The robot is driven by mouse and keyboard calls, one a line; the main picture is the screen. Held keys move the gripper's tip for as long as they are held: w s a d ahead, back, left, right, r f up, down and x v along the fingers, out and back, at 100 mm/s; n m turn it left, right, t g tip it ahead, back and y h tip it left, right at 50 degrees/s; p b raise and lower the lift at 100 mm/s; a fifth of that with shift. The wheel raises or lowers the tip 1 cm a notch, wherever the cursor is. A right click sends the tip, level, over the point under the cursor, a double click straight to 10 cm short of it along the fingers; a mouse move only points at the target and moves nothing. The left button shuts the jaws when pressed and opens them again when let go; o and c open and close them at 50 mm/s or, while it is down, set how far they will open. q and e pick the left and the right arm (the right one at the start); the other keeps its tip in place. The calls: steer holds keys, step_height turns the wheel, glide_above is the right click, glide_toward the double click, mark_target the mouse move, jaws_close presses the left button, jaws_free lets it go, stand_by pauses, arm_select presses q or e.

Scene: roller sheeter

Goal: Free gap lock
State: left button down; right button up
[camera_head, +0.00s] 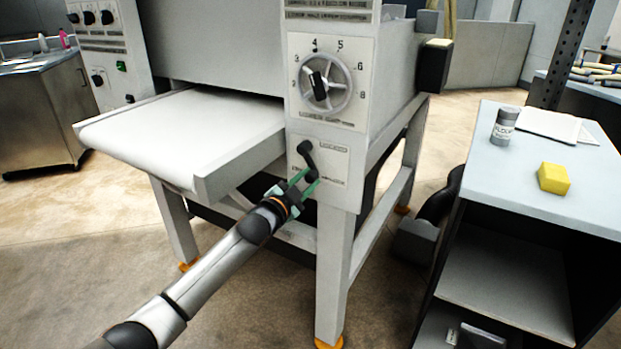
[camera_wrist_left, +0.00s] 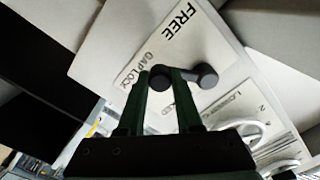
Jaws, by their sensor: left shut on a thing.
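The gap lock is a short dark lever (camera_head: 306,149) on a light plate (camera_head: 335,160) on the sheeter's front, under the numbered dial. In the left wrist view the lever (camera_wrist_left: 205,75) has two round ends. One end is between my green fingers; the other is free to their right. The plate reads "FREE" and "GAP LOCK" (camera_wrist_left: 150,55) in that view. My left gripper (camera_head: 304,183) is shut on the lever's lower end, and its fingers hide part of it. My right gripper is not in view.
A dial (camera_head: 326,82) with a spoked wheel sits above the lever. The white sheeter bed (camera_head: 185,125) juts out left, above my left arm. At right, a workbench (camera_head: 520,175) holds a grey jar (camera_head: 504,126), a yellow block (camera_head: 553,178) and papers.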

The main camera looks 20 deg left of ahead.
arm_select(q)
steer(key=shift+a+f+m, duration=0.1)
steer(key=shift+a+m, duration=0.05)
steer(key=shift+m, duration=0.15)
steer(key=c, duration=0.6)
jaws_free()
steer(key=s, duration=0.4)
steer(key=s+a+p, duration=0.1)
steer(key=s, duration=0.3)
steer(key=s+a, duration=0.1)
steer(key=s, duration=0.3)
steer(key=shift+s+a+p, duration=0.1)
steer(key=shift+a+p, duration=0.1)
steer(key=shift+p, duration=0.1)
